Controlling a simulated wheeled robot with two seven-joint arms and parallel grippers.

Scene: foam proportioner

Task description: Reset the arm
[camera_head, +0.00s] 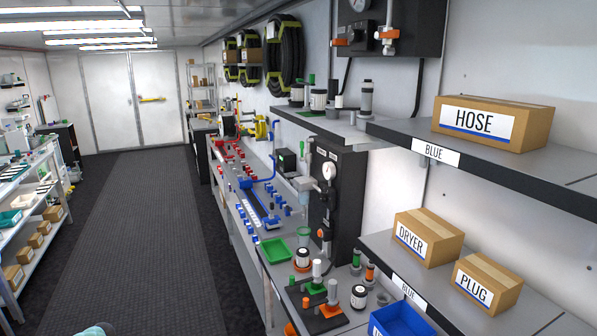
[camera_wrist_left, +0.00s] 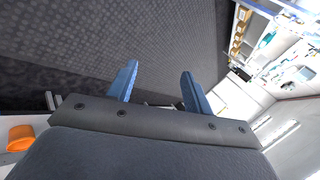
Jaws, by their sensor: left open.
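My left gripper (camera_wrist_left: 160,88) shows in the left wrist view. Its two blue fingers stand wide apart with nothing between them, over the dark floor. In the head view neither gripper is in sight. A small pale teal rounded piece at the bottom left edge of that view (camera_head: 97,329) appears to be part of my own arm. My right gripper is in no view.
A workbench (camera_head: 262,262) with fittings, a green tray (camera_head: 275,250) and a black panel (camera_head: 338,200) runs along the right wall. Shelves hold boxes marked HOSE (camera_head: 490,122), DRYER (camera_head: 428,237) and PLUG (camera_head: 487,283). The aisle floor (camera_head: 130,230) is clear.

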